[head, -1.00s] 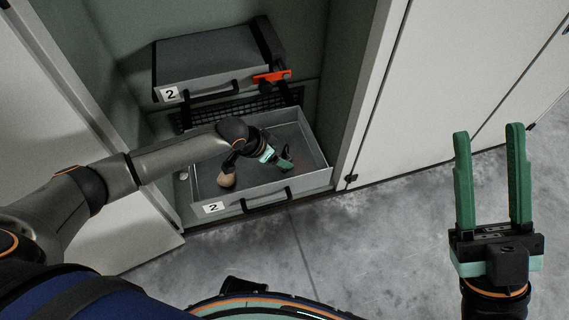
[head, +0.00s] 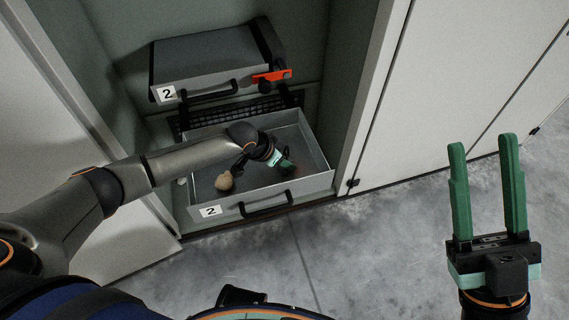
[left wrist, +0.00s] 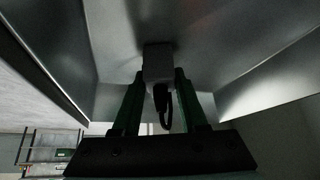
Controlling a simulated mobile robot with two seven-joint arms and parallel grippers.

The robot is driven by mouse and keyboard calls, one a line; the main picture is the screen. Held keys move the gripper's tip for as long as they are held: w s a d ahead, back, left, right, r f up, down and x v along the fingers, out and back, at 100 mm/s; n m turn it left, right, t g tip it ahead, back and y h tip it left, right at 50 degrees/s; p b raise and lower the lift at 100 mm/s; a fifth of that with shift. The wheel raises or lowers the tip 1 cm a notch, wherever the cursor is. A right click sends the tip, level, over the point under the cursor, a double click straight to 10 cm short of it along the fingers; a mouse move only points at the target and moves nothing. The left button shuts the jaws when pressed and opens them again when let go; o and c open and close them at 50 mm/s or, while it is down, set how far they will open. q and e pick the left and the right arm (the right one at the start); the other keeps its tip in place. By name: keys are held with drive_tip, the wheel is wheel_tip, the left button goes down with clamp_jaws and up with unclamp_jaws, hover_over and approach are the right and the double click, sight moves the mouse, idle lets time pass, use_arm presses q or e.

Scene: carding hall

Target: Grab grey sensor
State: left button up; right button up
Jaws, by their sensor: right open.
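The grey sensor (left wrist: 158,66) is a small block with a black looped cable, between my left gripper's two green fingertips in the left wrist view. My left gripper (head: 284,163) is low inside the open lower drawer (head: 312,184). In the head view the gripper hides the sensor. My right gripper (head: 485,145) is open and empty, pointing up over the floor at the right.
A tan rounded object (head: 224,181) lies in the drawer left of my left gripper. A closed upper drawer unit (head: 205,62), also marked 2, sits above, with an orange-red piece (head: 272,76) at its right. Cabinet doors (head: 440,80) stand right; the grey floor (head: 360,250) is clear.

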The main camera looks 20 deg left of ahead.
use_arm(q)
clamp_jaws()
